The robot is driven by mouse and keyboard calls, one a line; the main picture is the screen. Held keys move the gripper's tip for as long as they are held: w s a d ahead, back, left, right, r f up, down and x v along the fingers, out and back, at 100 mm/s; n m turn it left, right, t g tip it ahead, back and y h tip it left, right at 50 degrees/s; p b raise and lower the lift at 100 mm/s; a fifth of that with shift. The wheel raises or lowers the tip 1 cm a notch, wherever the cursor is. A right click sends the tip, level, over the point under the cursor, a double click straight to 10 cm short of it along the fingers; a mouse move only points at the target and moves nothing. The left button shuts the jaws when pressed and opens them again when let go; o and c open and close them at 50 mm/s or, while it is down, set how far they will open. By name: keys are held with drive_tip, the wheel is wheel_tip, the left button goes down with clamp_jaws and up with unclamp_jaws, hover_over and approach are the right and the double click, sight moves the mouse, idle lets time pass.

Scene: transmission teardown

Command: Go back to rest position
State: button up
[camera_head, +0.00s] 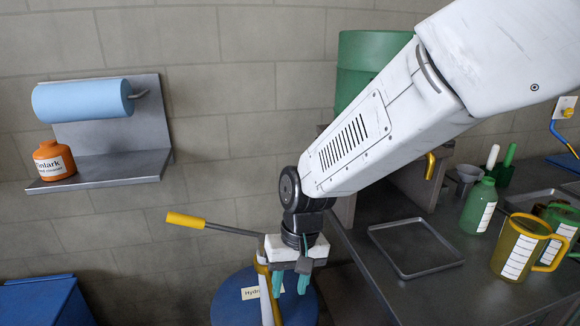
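My gripper (290,284) hangs at the lower middle of the head view, at the end of my white arm, pointing down. Its two teal fingertips are apart, and I see nothing held between them. It is in front of or above a blue drum (232,306) with a partly hidden white label. A lever with a yellow handle (186,220) reaches left from beside the gripper. I cannot tell whether the gripper touches the lever or the drum's fittings.
A wall shelf (105,168) at left holds an orange bottle (54,160) below a blue roll (82,100). The bench at right carries an empty tray (415,262), a green bottle (478,205) and a yellow jug (520,245). A green barrel (365,60) stands behind my arm.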

drive_tip(key=s+d+r+m+t, duration=0.1)
drive_tip(key=s+d+r, duration=0.3)
drive_tip(key=d, duration=0.5)
drive_tip(key=s+d+r+m+t+h, duration=0.1)
drive_tip(key=s+d+r, duration=0.4)
drive_tip(key=s+d, duration=0.2)
drive_tip(key=s+d+r+m, duration=0.1)
drive_tip(key=s+d+r, duration=0.4)
drive_tip(key=d, duration=0.6)
drive_tip(key=shift+s+r+t+h, duration=0.15)
drive_tip(key=shift+r+t+h, duration=0.15)
drive_tip(key=shift+t, duration=0.1)
